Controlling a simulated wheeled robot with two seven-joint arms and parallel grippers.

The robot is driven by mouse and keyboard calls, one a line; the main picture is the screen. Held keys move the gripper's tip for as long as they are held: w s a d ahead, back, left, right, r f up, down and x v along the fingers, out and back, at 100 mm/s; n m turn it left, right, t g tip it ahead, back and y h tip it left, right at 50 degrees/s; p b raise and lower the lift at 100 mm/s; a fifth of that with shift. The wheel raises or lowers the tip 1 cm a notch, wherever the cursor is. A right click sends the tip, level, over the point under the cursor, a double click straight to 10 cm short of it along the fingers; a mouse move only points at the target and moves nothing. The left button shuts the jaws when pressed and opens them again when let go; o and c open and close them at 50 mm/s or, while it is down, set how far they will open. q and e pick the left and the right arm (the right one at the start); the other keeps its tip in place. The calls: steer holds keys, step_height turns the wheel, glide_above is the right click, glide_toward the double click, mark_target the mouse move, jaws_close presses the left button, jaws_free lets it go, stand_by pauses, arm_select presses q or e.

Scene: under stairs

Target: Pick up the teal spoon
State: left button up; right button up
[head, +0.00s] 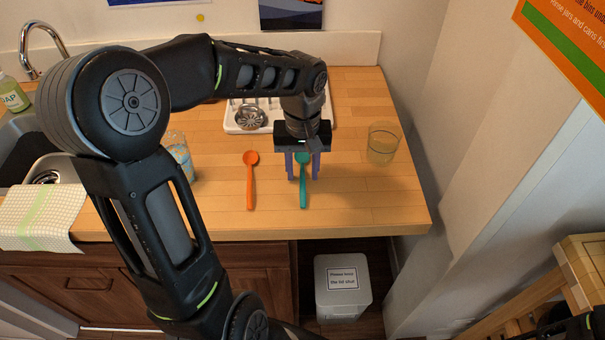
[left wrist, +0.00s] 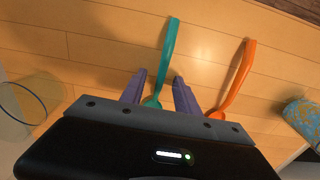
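The teal spoon (head: 303,190) lies on the wooden counter, handle toward the front edge. My left gripper (head: 303,178) points down over its bowl end, with one purple finger on each side. In the left wrist view, the teal spoon (left wrist: 169,50) runs between the two fingers of my left gripper (left wrist: 158,78), with gaps beside it. The gripper is open and holds nothing. Part of the bowl is hidden by the gripper in the head view.
An orange spoon (head: 250,182) lies to the left of the teal one. A clear glass (head: 382,145) stands to the right, a patterned cup (head: 180,155) to the left. A white rack (head: 232,122) is behind. The counter's front right is clear. A lidded bin (head: 342,288) stands below.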

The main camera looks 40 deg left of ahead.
stand_by(0.6)
arm_select(q)
jaws_close()
stand_by(0.4)
